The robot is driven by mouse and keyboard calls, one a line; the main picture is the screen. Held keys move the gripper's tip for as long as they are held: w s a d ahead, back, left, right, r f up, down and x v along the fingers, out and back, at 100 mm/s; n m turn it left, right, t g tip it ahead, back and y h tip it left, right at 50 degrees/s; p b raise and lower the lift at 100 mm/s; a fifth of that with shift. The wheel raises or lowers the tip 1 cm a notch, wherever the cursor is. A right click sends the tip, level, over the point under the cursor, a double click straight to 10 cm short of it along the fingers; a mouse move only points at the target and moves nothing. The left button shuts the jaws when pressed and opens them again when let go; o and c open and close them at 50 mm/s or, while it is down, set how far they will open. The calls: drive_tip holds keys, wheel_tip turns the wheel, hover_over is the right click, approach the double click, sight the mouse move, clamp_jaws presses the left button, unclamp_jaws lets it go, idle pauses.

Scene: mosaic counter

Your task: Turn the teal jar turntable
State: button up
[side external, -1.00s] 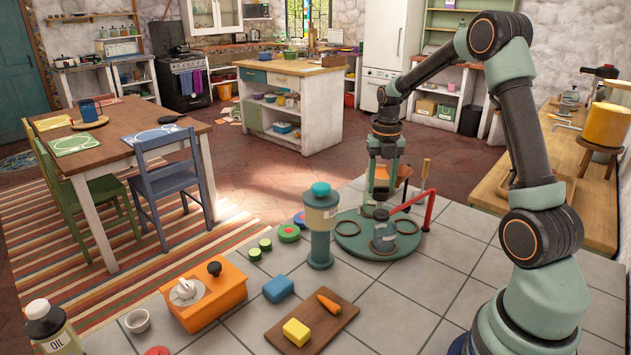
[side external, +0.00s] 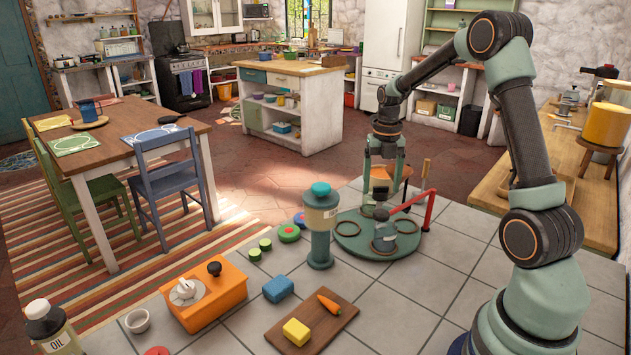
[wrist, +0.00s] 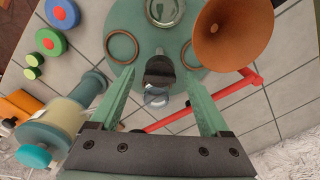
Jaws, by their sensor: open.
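The teal turntable (side external: 349,243) is a round disc on the tiled counter, and it fills the top middle of the wrist view (wrist: 147,67). Brown rings lie on it, and a small jar with a dark top (side external: 383,238) stands near its front. My gripper (side external: 382,197) is open above the turntable. Its fingers (wrist: 160,78) appear on either side of the small jar in the wrist view; contact cannot be told.
A tall teal-lidded canister (side external: 320,220) stands just left of the turntable. Further left are an orange box (side external: 215,302), a blue block (side external: 278,288) and a cutting board (side external: 273,335) with a carrot and yellow block. Bare tiles lie right of the turntable.

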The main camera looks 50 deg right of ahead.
wheel_tip(320, 180, up, 12)
idle(0.5)
wheel_tip(320, 180, down, 12)
drive_tip(key=m, duration=1.7)
drive_tip(key=shift+m, duration=0.4)
clamp_jaws()
idle(1.0)
